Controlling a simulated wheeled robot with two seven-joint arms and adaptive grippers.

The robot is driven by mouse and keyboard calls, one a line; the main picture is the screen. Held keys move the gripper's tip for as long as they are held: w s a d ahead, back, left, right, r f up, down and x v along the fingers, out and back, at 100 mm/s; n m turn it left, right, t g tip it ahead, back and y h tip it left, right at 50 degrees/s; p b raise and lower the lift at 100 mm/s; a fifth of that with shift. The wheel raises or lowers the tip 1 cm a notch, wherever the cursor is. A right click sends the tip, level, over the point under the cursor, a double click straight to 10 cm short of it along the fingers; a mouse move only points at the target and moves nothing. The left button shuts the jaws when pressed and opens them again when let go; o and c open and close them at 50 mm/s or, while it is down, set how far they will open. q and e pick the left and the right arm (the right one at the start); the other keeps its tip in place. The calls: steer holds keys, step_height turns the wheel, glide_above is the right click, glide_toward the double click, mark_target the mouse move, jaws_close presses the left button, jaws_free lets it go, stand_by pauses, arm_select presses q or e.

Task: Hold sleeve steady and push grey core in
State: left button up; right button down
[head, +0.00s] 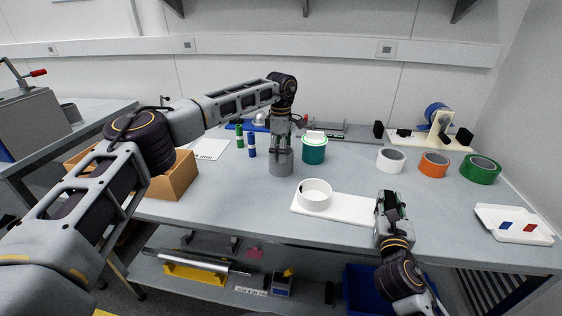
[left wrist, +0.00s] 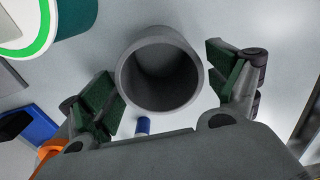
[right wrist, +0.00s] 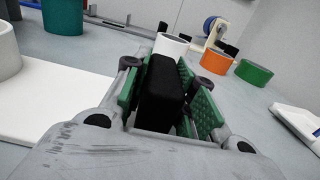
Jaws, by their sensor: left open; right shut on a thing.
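The grey core (head: 281,164) stands upright on the table; from above in the left wrist view it is a hollow grey cylinder (left wrist: 160,70). My left gripper (head: 281,146) is over it, open, with its pads on either side and small gaps showing. The white sleeve (head: 316,194) is a short ring standing on a white board (head: 345,208), to the right and nearer than the core. My right gripper (head: 392,212) is at the board's right end, shut on a black block (right wrist: 162,92). The block's lower part is hidden by the gripper.
A teal cylinder (head: 314,150) stands just behind the core, with green (head: 240,136) and blue (head: 252,146) cylinders to the left. White, orange and green (head: 480,169) tape rolls stand at right, a white tray (head: 515,225) at far right. An open cardboard box (head: 176,178) is left.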

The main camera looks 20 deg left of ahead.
arm_select(q)
steer(key=shift+f, duration=2.4)
steer(key=c, duration=0.8)
steer(key=shift+c, duration=0.4)
steer(key=shift+r, duration=0.65)
steer(key=c, duration=0.3)
step_height(320, 180, up, 17)
steer(key=shift+f, duration=0.15)
